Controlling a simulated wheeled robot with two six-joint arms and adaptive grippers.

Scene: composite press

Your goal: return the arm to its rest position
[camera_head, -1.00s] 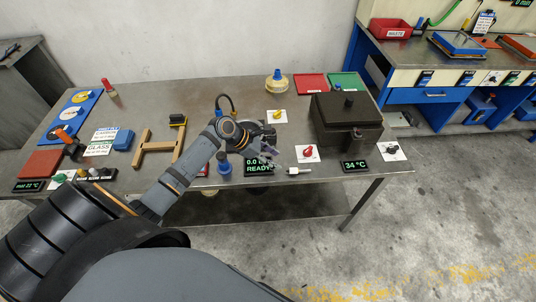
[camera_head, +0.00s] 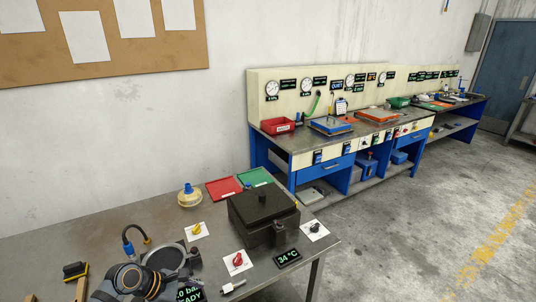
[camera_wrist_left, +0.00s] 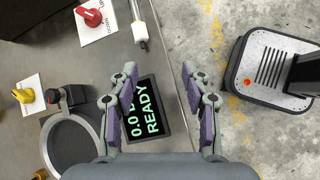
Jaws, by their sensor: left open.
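My left arm's dark grey wrist (camera_head: 130,282) shows at the bottom left of the head view, over the table's front part. In the left wrist view my left gripper (camera_wrist_left: 158,72) is open with nothing between its fingers. It hangs above the table's front edge, beside a black display (camera_wrist_left: 146,112) reading READY. The display also shows partly, cut by the frame, in the head view (camera_head: 190,294). My right gripper is in neither view.
A dark lidded box (camera_head: 262,212) stands on the table (camera_head: 90,240) with a red knob (camera_head: 238,260), a yellow knob (camera_head: 197,229) and a 34 °C display (camera_head: 288,258) around it. A round ring fixture (camera_wrist_left: 72,145) is left of the gripper. A blue workbench (camera_head: 340,172) stands behind.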

